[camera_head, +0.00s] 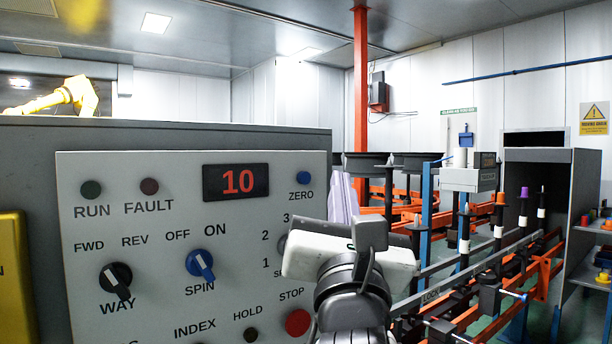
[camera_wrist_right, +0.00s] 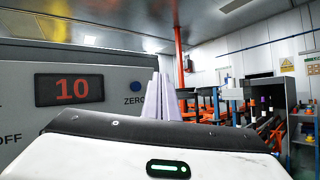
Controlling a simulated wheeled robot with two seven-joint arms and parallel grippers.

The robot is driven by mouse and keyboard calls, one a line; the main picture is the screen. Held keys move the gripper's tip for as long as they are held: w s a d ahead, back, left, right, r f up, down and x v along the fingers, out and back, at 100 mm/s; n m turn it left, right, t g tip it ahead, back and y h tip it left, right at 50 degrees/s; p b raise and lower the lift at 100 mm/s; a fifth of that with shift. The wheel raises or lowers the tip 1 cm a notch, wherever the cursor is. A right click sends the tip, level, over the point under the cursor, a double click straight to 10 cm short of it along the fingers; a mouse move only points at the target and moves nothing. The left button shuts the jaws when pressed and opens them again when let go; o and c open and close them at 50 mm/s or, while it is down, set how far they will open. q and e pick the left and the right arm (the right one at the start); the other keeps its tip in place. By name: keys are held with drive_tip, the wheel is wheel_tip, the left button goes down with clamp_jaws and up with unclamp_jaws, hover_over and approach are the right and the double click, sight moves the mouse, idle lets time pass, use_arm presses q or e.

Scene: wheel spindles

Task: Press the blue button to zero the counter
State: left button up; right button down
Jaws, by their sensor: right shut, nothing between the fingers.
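The blue button (camera_head: 303,177) sits above the label ZERO at the upper right of a light grey control panel (camera_head: 150,232). It also shows in the wrist view (camera_wrist_right: 139,88), just left of my fingers. The counter (camera_head: 236,182) left of the button reads 10 in red, and the wrist view shows the same reading (camera_wrist_right: 75,89). My right gripper (camera_head: 343,178) is shut and empty, its pale lilac fingers pointing up and away, right of the button in the picture. I see no contact with the button; the depth gap is hard to judge. My left gripper is out of view.
The panel also carries a black WAY knob (camera_head: 115,279), a blue SPIN knob (camera_head: 201,264) and a red STOP button (camera_head: 298,322). My right wrist hides part of a numbered selector. A rack of spindles (camera_head: 465,235) and a grey cabinet (camera_head: 545,185) stand farther right.

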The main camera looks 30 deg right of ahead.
sight(304, 178)
drive_tip(key=w, duration=0.5)
drive_tip(key=shift+a, duration=0.2)
idle(0.6)
idle(0.8)
drive_tip(key=shift+w, duration=0.1)
idle(0.4)
drive_tip(key=shift+w, duration=0.35)
